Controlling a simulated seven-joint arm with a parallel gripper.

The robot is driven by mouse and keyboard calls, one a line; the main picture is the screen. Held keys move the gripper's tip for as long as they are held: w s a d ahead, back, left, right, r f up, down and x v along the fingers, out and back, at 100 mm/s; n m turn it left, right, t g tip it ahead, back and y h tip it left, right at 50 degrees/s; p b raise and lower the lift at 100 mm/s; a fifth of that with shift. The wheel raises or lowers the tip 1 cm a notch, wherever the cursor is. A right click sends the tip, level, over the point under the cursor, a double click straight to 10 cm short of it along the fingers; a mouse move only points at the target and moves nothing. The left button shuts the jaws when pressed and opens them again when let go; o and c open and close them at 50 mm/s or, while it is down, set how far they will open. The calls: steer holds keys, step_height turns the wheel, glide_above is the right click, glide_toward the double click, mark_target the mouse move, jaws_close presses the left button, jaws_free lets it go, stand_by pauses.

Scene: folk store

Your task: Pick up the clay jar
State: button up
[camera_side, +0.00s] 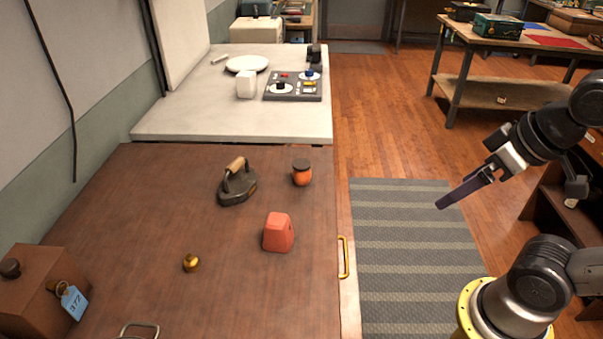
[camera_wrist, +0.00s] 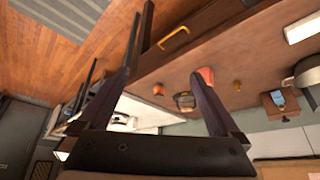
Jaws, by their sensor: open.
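The clay jar (camera_side: 302,178) is a small, round orange pot with a dark lid. It stands upright on the brown wooden table near its right edge, beside the old iron. In the wrist view the jar (camera_wrist: 158,90) shows small and distant, between my fingers in the picture. My gripper (camera_side: 441,205) is in the air right of the table, over the striped mat, well apart from the jar. In the wrist view my gripper (camera_wrist: 160,75) has its two dark fingers spread with nothing between them.
A black iron (camera_side: 237,186) with a wooden handle stands left of the jar. A red block (camera_side: 278,233) and a brass weight (camera_side: 191,263) stand nearer. A brown box (camera_side: 42,295) is at front left. A white counter (camera_side: 190,118) with a control panel (camera_side: 293,87) lies behind.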

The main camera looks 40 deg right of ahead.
steer(key=w+r+m+g, duration=0.1)
steer(key=w+r+m, duration=1.1)
steer(key=w+r, duration=0.15)
steer(key=m+g, duration=0.5)
steer(key=m, duration=0.1)
glide_above(301, 163)
steer(key=f, duration=2.5)
steer(key=shift+w+a, duration=0.15)
steer(key=shift+a, duration=0.1)
steer(key=shift+s+d+f, duration=0.15)
steer(key=shift+f, duration=1.35)
steer(key=shift+s+d+f, duration=0.1)
steer(key=shift+f, duration=1.4)
steer(key=c, duration=1.5)
